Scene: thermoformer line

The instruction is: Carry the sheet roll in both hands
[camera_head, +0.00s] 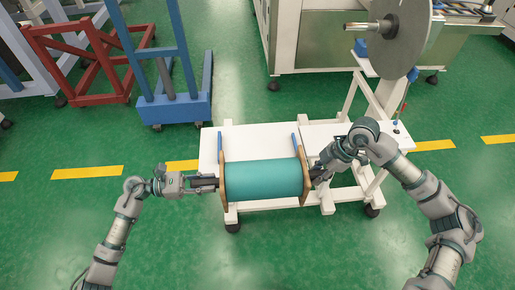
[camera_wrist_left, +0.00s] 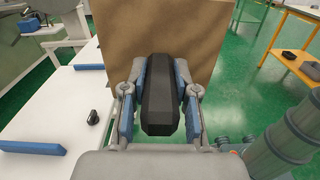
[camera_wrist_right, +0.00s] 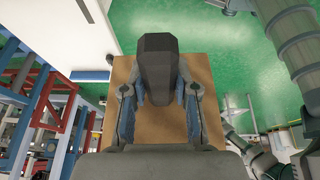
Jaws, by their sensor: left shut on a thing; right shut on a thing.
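The sheet roll (camera_head: 263,179) is a teal cylinder with a square brown end plate at each end. It lies level across the front of a white cart (camera_head: 280,133) in the head view. My left gripper (camera_head: 206,183) is shut on the black handle at its left end. The left wrist view shows this black handle (camera_wrist_left: 160,95) between the fingers, before the brown plate (camera_wrist_left: 160,30). My right gripper (camera_head: 317,175) is shut on the right-end handle, and the right wrist view shows that handle (camera_wrist_right: 158,70). Whether the roll touches the cart is hidden.
Blue bars (camera_head: 295,142) lie on the cart top. A large grey disc (camera_head: 402,40) stands on a white frame at the right. A blue lift (camera_head: 175,108) and red frame (camera_head: 98,85) stand at the back left. The green floor (camera_head: 165,240) in front is clear.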

